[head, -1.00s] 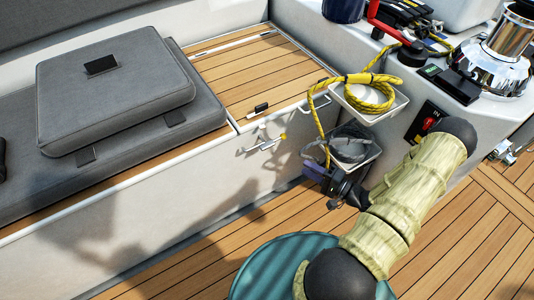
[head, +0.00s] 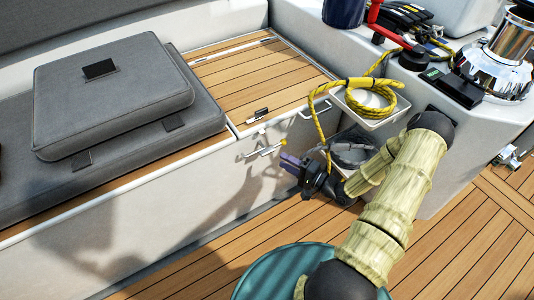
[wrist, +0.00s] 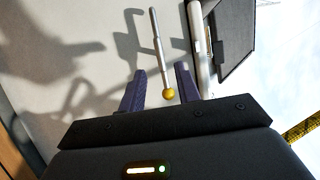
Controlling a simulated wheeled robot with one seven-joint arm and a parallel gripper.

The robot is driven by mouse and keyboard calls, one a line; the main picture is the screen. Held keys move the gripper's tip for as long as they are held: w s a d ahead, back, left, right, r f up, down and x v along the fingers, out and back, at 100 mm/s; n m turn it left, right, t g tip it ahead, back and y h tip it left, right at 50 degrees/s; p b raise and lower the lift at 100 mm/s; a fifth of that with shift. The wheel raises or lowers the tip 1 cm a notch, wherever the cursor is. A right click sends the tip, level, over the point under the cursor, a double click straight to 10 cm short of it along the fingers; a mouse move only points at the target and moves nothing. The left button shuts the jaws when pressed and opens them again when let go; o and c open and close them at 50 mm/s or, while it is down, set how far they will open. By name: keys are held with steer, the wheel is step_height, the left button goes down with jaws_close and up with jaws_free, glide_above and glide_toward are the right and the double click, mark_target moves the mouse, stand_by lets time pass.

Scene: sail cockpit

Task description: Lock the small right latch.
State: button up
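The small latch is a thin metal lever (head: 264,151) with a yellow ball tip on the white locker front, below the wooden seat edge. In the head view it points out to the right. In the wrist view the lever (wrist: 158,45) runs down to its yellow ball (wrist: 168,94), which shows between my two purple fingers. My gripper (head: 290,163) is just right of and below the ball in the head view. It is open, and the wrist view shows its fingers (wrist: 160,85) apart on both sides of the ball. I cannot tell whether either finger touches it.
A white bin (head: 369,108) with yellow rope hangs to the right, above a lower bin (head: 352,150).

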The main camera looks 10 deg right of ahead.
mark_target(270, 153)
steer(key=b+x, duration=0.2)
steer(key=x, duration=0.6)
steer(key=shift+w+a, duration=0.1)
steer(key=shift+w, duration=0.1)
jaws_close()
